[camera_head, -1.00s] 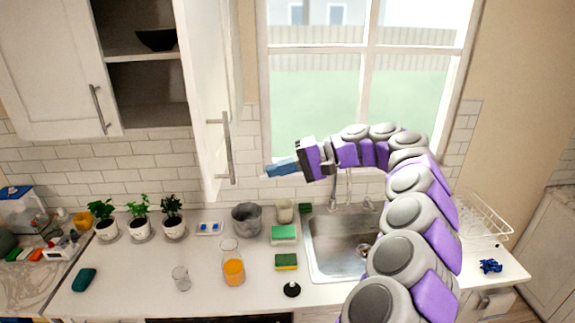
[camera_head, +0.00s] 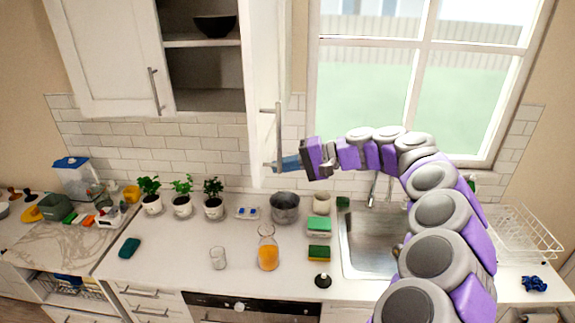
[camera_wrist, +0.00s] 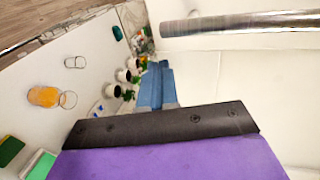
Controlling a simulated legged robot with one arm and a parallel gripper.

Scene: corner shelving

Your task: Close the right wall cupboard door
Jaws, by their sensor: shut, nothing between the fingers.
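The right wall cupboard door (camera_head: 264,75) is white and stands open, swung out toward me, nearly edge-on in the head view. Its vertical bar handle (camera_head: 278,140) is on the side facing right. My gripper (camera_head: 277,165) is shut and empty, its blue fingers at the lower end of the handle, close to the door. I cannot tell whether they touch it. In the wrist view the blue fingers (camera_wrist: 155,88) point along the door, and the handle bar (camera_wrist: 240,23) crosses above them. The open shelf compartment (camera_head: 205,68) shows a dark bowl (camera_head: 214,25).
The left cupboard door (camera_head: 110,55) is beside the open compartment. Below, the counter (camera_head: 180,245) holds potted plants (camera_head: 182,197), a grey pot (camera_head: 285,207), an orange-filled carafe (camera_head: 268,250), a glass (camera_head: 218,258) and sponges (camera_head: 319,253). A sink (camera_head: 370,245) and window are at right.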

